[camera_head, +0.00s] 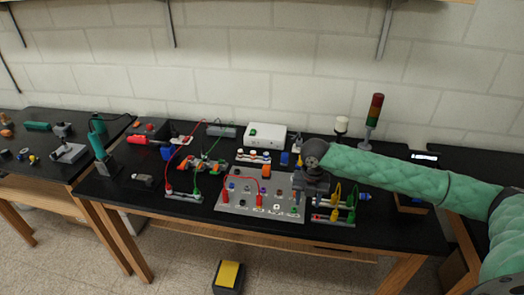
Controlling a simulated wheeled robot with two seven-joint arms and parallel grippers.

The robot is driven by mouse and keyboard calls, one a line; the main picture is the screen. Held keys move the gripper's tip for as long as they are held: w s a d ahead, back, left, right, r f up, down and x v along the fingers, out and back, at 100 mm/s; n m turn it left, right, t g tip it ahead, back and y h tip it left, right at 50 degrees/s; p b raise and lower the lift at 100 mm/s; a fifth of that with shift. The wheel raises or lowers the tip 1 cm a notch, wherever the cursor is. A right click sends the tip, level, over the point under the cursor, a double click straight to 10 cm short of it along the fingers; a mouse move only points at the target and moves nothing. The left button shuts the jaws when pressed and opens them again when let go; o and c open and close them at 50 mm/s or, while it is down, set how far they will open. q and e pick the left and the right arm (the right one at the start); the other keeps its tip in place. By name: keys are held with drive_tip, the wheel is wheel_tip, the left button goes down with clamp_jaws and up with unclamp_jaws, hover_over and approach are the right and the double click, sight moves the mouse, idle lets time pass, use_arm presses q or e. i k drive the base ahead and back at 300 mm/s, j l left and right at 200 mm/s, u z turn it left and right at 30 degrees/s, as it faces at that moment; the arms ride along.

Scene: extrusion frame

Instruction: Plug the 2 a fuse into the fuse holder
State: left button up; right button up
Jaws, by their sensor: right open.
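My right arm reaches in from the right. My right gripper (298,203) is open and points down over the right part of the grey board (233,206), which lies on the middle table. The board carries small parts, sockets and a red lead. I cannot make out which small part is the 2 A fuse or which is the fuse holder at this size. The gripper and wrist cover part of the board's right edge. I cannot tell how far the fingertips are above it. My left gripper is not in view.
A terminal strip with yellow and green plugs (334,219) stands close right of the gripper. Another strip with red and green leads (184,196) is to the left. A white box (266,136) and a signal tower (372,118) stand behind. The table's front strip is clear.

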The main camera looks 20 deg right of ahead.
sight(266, 155)
drive_tip(key=i, duration=1.25)
